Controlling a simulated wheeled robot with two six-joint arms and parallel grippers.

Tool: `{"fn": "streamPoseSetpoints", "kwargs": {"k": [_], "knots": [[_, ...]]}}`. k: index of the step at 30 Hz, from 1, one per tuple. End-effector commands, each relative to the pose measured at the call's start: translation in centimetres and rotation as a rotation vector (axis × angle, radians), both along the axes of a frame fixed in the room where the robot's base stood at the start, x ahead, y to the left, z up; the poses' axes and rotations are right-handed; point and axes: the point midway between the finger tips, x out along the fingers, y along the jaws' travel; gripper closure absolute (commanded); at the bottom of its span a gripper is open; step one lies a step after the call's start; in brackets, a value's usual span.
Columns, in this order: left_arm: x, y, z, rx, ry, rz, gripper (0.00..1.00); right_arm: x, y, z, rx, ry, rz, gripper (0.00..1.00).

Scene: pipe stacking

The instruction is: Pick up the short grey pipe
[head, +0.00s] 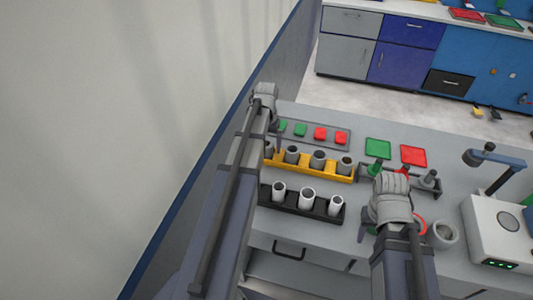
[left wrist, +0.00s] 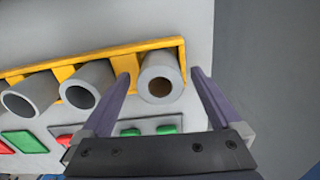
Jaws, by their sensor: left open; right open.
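Several grey pipes (head: 317,160) stand in the yellow rack (head: 333,175). The pipe at the rack's left end (head: 268,150) is partly hidden by my left gripper (head: 274,140) in the head view. In the left wrist view, this grey pipe (left wrist: 161,85) stands between the two open fingers of the left gripper (left wrist: 160,76), with a gap on either side. Two more grey pipes (left wrist: 86,85) stand to its left. My right gripper (head: 390,225) is open over the right part of the table, with its fingers mostly hidden by its wrist.
A black rack (head: 300,208) with several light pipes stands in front of the yellow one. A tray (head: 310,135) with green and red blocks lies behind it. Green (head: 378,147) and red (head: 413,156) plates, a loose ring (head: 443,235) and a white machine (head: 497,230) are to the right.

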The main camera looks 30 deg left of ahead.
Motion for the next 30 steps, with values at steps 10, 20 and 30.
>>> {"fn": "streamPoseSetpoints", "kwargs": {"k": [10,20,30], "knots": [[0.0,0.02,0.08,0.0,0.0,0.0,0.33,0.0,0.0,0.08,0.0,0.0,0.0,0.5],[-0.01,0.01,0.07,0.0,0.0,0.0,0.7,0.0,-0.01,0.07,0.0,0.0,0.0,0.5],[0.0,0.01,0.08,0.0,0.0,0.0,1.0,0.0,0.0,0.08,0.0,0.0,0.0,0.5]]}}
